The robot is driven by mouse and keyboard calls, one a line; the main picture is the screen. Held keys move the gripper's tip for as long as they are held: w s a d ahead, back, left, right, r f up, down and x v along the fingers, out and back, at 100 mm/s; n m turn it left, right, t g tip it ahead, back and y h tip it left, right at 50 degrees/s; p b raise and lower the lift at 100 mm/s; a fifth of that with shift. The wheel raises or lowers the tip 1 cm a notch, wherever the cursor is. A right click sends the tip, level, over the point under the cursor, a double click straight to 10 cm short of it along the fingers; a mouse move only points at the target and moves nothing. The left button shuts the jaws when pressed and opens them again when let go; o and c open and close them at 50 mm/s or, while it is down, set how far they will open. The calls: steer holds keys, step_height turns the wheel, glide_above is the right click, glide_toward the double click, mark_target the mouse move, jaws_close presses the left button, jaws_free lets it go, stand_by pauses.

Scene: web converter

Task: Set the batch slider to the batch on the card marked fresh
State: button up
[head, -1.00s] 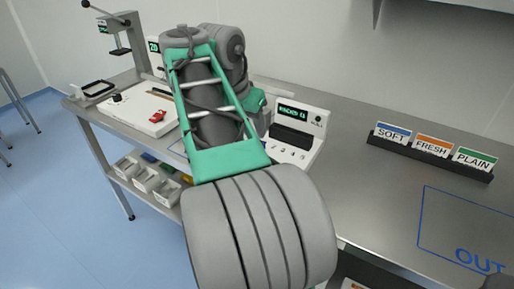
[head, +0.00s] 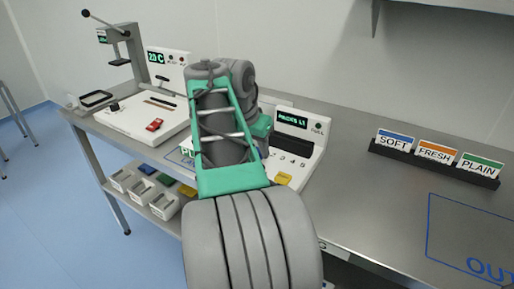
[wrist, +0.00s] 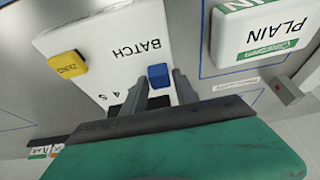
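In the wrist view, a white panel (wrist: 112,50) marked BATCH appears upside down, with the numbers 4 and 5 visible. A blue slider knob (wrist: 158,76) stands on it. My gripper (wrist: 161,80) is open, its two dark fingers on either side of the knob; whether they touch it I cannot tell. The rest of the scale is hidden by the gripper. In the head view, my arm hides the gripper. The card marked FRESH (head: 437,153) has an orange strip and stands between SOFT (head: 394,140) and PLAIN (head: 480,167). Any batch number on it is unreadable.
A yellow button (wrist: 68,63) is on the panel. A white block marked PLAIN (wrist: 262,30) lies beside it. In the head view, a white machine with a green display (head: 291,119) stands right of my arm. The bench around the OUT outline (head: 428,225) is clear.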

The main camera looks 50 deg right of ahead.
jaws_close()
stand_by(1.0)
